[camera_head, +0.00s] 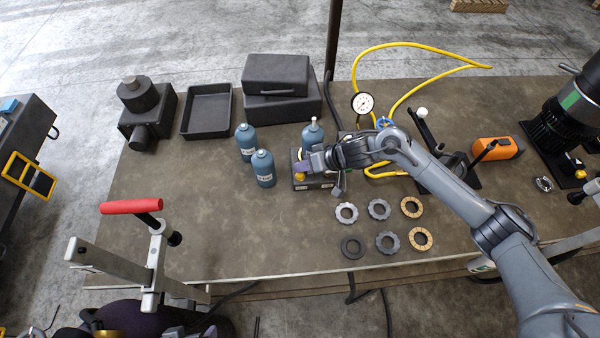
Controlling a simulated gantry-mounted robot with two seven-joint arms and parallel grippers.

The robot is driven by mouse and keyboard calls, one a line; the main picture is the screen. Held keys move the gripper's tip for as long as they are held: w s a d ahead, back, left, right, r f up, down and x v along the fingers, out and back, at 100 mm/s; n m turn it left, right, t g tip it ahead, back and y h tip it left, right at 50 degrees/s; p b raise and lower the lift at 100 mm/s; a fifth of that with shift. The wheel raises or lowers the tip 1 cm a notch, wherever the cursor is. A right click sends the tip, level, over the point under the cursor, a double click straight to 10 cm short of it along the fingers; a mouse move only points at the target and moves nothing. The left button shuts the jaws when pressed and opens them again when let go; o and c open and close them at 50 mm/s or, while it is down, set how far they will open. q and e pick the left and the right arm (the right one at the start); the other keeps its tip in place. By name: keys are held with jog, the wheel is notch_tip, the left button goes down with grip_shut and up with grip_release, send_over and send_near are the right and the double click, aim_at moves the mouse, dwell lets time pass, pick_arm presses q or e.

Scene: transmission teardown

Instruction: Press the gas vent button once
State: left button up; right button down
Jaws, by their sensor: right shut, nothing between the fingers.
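A small dark box (313,184) with white labels sits near the middle of the bench. A yellow button (299,177) shows at its front left, just below my gripper. My right gripper (303,166) is shut and empty, right over the button. I cannot tell whether its tips touch the button. The gripper and wrist hide much of the box's top. A blue bottle (312,133) stands upright just behind the gripper, at the box. My left gripper is not in view.
Two blue bottles (263,168) stand left of the box. Several ring gears and discs (379,209) lie to its front right. A gauge (363,103) and yellow hose (408,45) are behind. A red-handled frame (130,206) is at front left.

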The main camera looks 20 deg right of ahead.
jog(key=shift+f+p, duration=0.3)
jog(key=shift+f, duration=0.1)
dwell(0.3)
jog(key=shift+f, duration=0.25)
dwell(0.5)
jog(key=shift+f, duration=0.35)
dwell(0.4)
jog(key=shift+r, duration=0.1)
jog(key=shift+s+r+p, duration=0.1)
jog(key=shift+r+p, duration=0.7)
jog(key=shift+p, duration=0.35)
